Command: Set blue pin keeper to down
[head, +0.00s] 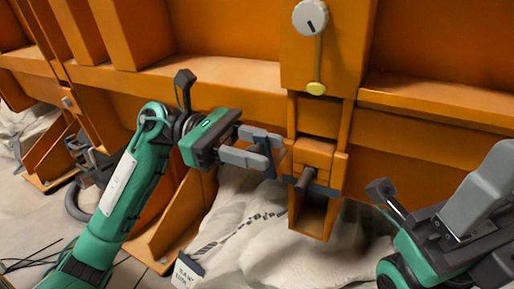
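A blue-grey bar (324,190), possibly the blue pin keeper, crosses the lower part of an orange bracket on the orange wall. A short dark pin (301,184) stands at its left. The bar is small and partly hidden, so its setting is unclear. My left gripper (272,152) is just left of the bracket, with its grey fingers apart and nothing seen between them. I cannot tell whether a fingertip touches the bracket. My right gripper (425,200) is at the lower right, well apart from the bracket, with its fingers spread and empty.
A white round knob (310,17) with a yellow-ended rod (316,88) is above the bracket. Orange ribs and ledges (220,80) line the wall. Pale sand-like material (255,225) lies below. A white tag (187,272) hangs on a dark chain or cord at the bottom.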

